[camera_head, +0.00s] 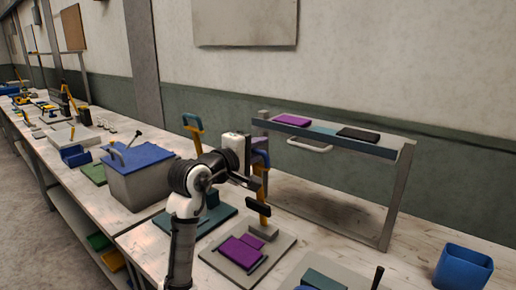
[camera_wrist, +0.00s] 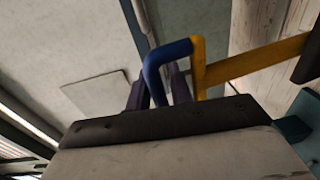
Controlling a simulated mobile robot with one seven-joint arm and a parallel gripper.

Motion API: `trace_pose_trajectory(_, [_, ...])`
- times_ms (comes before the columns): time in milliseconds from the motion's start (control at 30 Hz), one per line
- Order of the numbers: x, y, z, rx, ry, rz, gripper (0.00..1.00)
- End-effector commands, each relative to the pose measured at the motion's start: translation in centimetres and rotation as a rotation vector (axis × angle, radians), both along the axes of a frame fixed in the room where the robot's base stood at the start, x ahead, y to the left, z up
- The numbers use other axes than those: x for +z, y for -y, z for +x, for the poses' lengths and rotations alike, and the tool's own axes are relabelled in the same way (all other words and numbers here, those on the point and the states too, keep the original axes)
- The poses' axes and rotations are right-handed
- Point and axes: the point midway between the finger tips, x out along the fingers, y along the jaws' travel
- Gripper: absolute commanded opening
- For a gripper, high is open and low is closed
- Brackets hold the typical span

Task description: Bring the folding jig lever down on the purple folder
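The purple folder (camera_head: 241,251) lies flat on the grey plate of the folding jig (camera_head: 214,259). The jig's lever (camera_head: 263,190) stands raised, with a yellow bar, a dark pad (camera_head: 258,208) and a blue grip at the top. In the wrist view the blue grip (camera_wrist: 170,50) bends off the yellow bar (camera_wrist: 250,62) and runs down between my fingers. My gripper (camera_wrist: 162,90) has one dark finger on each side of the grip, both appearing to touch it. In the head view my gripper (camera_head: 260,158) is at the lever's top, above the jig.
Another jig with a raised blue-gripped lever (camera_head: 192,128) stands to the left, near a grey box with a blue lid (camera_head: 138,158). A raised shelf (camera_head: 325,134) holding purple and black folders is behind. A blue bin (camera_head: 463,268) stands at the right.

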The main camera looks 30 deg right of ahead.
Motion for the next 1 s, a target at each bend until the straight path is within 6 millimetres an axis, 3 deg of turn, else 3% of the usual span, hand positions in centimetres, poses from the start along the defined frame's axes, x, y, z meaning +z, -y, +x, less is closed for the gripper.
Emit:
trace_pose_trajectory(33, [0.0, 0.0, 0.0, 0.000, 0.000, 0.000, 0.22])
trace_pose_trajectory(200, [0.0, 0.0, 0.0, 0.000, 0.000, 0.000, 0.00])
trace_pose_trajectory(667, [-0.3, -0.6, -0.2, 0.000, 0.006, -0.021, 0.00])
trace_pose_trajectory(1000, [-2.1, -4.8, -1.7, 0.001, 0.067, -0.200, 0.00])
